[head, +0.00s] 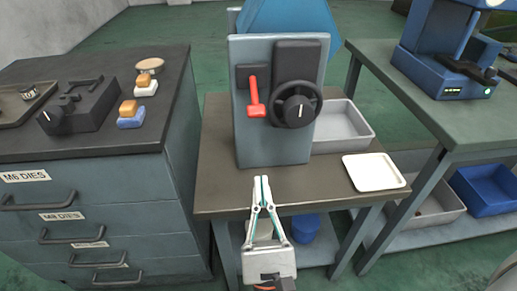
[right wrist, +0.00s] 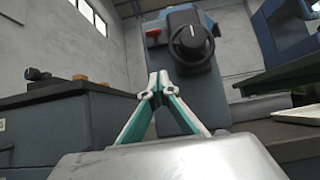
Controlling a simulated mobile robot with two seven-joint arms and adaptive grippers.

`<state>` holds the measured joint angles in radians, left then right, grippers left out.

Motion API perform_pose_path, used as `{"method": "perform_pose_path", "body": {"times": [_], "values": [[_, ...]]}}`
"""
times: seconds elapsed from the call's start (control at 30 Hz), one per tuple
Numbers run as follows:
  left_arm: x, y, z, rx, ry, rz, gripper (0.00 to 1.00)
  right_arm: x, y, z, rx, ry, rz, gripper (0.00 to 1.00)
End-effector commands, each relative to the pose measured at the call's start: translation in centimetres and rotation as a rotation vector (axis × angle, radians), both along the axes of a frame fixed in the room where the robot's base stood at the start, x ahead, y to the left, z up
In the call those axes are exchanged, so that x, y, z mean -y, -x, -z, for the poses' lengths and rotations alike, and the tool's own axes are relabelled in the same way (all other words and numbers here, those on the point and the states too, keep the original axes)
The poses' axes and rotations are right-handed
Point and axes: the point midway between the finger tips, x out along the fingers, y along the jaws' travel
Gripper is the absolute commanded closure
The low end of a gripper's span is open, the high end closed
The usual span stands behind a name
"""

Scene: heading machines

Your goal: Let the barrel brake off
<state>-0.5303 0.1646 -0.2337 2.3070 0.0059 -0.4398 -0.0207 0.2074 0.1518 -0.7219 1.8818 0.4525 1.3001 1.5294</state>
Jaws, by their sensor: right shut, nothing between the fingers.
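A grey machine panel (head: 272,140) stands upright on the middle table, with a blue barrel (head: 290,20) behind it. A red lever (head: 254,97) is on the panel's left side, its wider end low. A black handwheel (head: 297,104) is to its right. My right gripper (head: 262,180) is shut and empty in front of the table's front edge, below the lever and apart from the panel. In the right wrist view the gripper (right wrist: 158,76) points up towards the panel (right wrist: 172,55), with the red lever (right wrist: 153,33) and handwheel (right wrist: 191,43) above its tips. My left gripper is not in view.
A dark-topped drawer cabinet (head: 100,215) stands at left, with several small items on top. A grey bin (head: 345,128) and white tray (head: 374,172) are right of the panel. A green-topped bench (head: 440,115) stands at right. The tabletop left of the tray is clear.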

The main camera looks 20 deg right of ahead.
Motion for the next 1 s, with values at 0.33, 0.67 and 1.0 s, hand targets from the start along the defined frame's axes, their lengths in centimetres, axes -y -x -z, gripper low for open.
{"method": "perform_pose_path", "body": {"times": [0.33,0.67,1.0], "values": [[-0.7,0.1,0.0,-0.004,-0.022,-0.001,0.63,1.2,-4.2,-4.0,0.009,0.000,0.002,1.00],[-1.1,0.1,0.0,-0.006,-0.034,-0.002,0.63,1.9,-6.4,-8.1,0.005,-0.002,0.000,1.00],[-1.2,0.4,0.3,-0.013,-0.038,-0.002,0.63,1.6,-5.5,-9.8,0.001,0.002,0.001,1.00]]}}
